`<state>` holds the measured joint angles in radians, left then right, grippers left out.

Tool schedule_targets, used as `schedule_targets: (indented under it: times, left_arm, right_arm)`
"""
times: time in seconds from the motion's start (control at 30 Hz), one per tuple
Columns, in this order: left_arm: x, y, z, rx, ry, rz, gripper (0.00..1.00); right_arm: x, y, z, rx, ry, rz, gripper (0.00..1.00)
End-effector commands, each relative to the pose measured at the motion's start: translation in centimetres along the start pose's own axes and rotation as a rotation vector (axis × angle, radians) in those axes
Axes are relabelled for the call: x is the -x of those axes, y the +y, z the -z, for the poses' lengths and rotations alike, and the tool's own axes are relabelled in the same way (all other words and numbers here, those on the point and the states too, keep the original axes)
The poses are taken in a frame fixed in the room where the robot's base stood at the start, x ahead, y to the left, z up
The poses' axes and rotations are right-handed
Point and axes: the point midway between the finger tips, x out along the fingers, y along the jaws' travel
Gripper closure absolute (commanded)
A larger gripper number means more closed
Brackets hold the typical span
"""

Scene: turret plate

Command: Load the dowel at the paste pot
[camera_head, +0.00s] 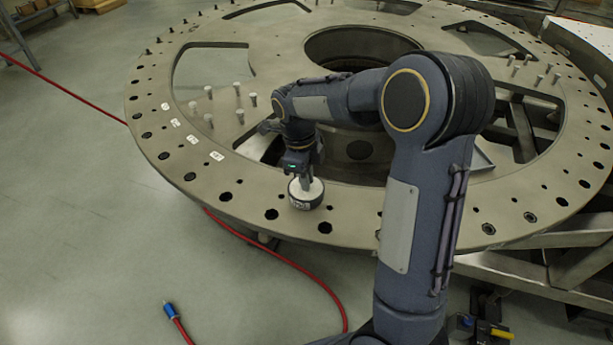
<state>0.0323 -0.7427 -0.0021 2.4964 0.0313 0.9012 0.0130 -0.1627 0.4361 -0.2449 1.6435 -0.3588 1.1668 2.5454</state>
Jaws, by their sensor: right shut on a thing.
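The paste pot (306,200) is a short, round, dark pot with a pale top and a white label. It stands on the near rim of the turret plate (345,222). My right gripper (304,183) points down directly over the pot, its fingertips at the pale top. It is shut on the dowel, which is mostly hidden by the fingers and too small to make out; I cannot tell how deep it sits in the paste. My left gripper is not in view.
Several pale upright pegs (253,99) stand on the plate left of my arm, and more pegs (540,79) at the right. Holes line the rim. White tags (192,139) lie at the left. A red hose (285,262) runs across the floor.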

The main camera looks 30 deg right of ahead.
Motion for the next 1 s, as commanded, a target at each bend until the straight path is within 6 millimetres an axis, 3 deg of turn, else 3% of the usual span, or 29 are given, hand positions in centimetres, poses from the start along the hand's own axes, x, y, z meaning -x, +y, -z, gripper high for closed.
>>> schedule_targets:
  times: [0.57, 1.0]
  left_arm:
    - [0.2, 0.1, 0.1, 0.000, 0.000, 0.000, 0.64]
    - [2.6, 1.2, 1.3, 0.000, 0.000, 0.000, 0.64]
  right_arm:
    - [0.0, 0.1, 0.0, 0.001, 0.002, -0.003, 1.00]
    - [3.5, 0.0, 0.5, 0.000, 0.001, 0.000, 1.00]
